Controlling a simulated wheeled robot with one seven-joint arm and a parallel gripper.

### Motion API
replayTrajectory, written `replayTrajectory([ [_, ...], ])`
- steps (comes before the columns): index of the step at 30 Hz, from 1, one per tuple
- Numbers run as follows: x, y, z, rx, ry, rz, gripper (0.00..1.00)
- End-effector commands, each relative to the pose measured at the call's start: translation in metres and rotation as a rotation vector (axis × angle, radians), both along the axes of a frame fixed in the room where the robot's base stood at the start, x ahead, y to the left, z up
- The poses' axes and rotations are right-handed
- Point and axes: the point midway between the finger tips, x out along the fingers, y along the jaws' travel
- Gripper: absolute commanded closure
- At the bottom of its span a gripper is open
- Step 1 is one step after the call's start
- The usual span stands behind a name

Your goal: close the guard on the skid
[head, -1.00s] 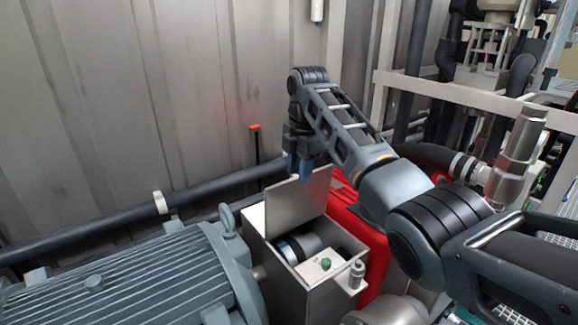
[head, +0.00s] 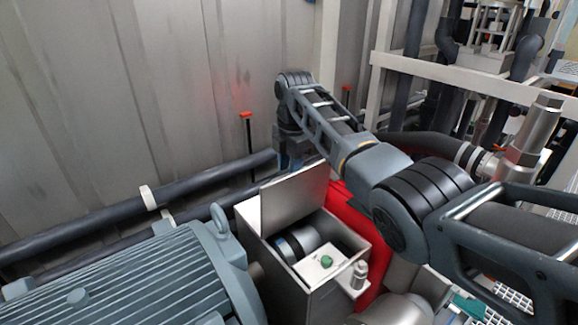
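The guard (head: 294,197) is a flat grey metal lid, standing raised along the back edge of a grey box (head: 310,287) on the skid. The box is open at the top. Inside it show a dark coupling with a bluish ring (head: 297,242) and a small plate with a green knob (head: 326,261). My gripper (head: 290,162) points down just behind the guard's upper edge. The guard hides the lower part of its fingers. I cannot tell whether the fingers touch the guard, or how far apart they are.
A large ribbed blue-grey motor (head: 140,280) with a lifting eye stands left of the box. A red body (head: 358,215) is close on its right. Dark pipes (head: 190,185) run along the wall behind. A pale frame (head: 470,86) and pipework stand at the right.

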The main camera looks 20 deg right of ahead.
Motion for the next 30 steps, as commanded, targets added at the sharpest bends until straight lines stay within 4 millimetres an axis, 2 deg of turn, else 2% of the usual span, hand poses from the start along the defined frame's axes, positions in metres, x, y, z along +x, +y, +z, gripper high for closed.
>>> replayTrajectory([
  [11, 0.0003, 0.0004, -0.0065, 0.0, 0.0, 0.0, 0.61],
  [23, 0.0004, 0.0004, -0.0063, 0.0, 0.0, 0.0, 1.0],
  [30, 0.0004, 0.0004, -0.0062, 0.0, 0.0, 0.0, 1.0],
])
